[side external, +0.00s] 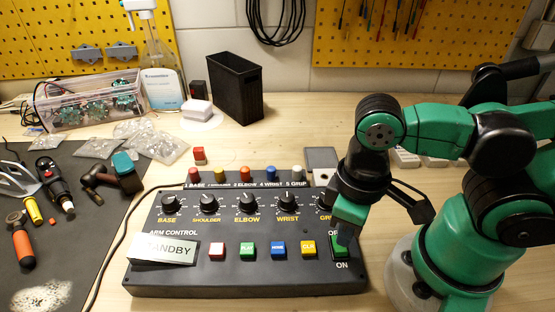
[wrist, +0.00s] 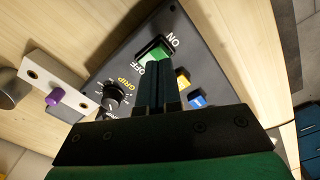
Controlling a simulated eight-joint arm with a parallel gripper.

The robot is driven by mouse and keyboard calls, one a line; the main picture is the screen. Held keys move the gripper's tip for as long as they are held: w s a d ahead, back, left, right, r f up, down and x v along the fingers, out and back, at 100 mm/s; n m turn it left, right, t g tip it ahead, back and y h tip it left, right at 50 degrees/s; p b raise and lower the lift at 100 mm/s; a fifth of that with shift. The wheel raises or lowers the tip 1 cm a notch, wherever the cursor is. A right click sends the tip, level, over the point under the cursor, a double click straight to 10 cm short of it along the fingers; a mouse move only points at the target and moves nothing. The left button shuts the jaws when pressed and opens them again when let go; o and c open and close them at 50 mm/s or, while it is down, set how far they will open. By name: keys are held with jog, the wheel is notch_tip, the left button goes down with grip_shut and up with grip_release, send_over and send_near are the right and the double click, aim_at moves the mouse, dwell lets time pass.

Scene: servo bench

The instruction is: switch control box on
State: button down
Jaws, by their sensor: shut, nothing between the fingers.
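The control box (side external: 190,279) is a dark sloped panel with knobs, coloured buttons and a tilted plate reading STANDBY (side external: 166,250). Its green power switch (wrist: 155,47) shows between the ON and OFF labels in the wrist view.
A light bracket with a purple knob (wrist: 54,97) stands beside the box. A black bin (side external: 234,88) stands at the back. Tools lie on a dark mat (side external: 90,220) at left. Bare wood is free behind the box.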

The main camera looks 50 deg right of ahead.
jog(key=shift+f, duration=1.2)
dwell(0.4)
jog(key=shift+r, duration=3.5)
jog(key=w+d+m+t, duration=0.1)
jog(key=w+d+t, duration=0.2)
jog(key=w, duration=0.3)
jog(key=w+d+r+m+t, duration=0.1)
jog(key=w+d+m+t, duration=0.1)
jog(key=w+d+t, duration=0.2)
jog(key=w, duration=0.2)
jog(key=shift+w+d+r, duration=0.15)
jog(key=shift+w, duration=0.25)
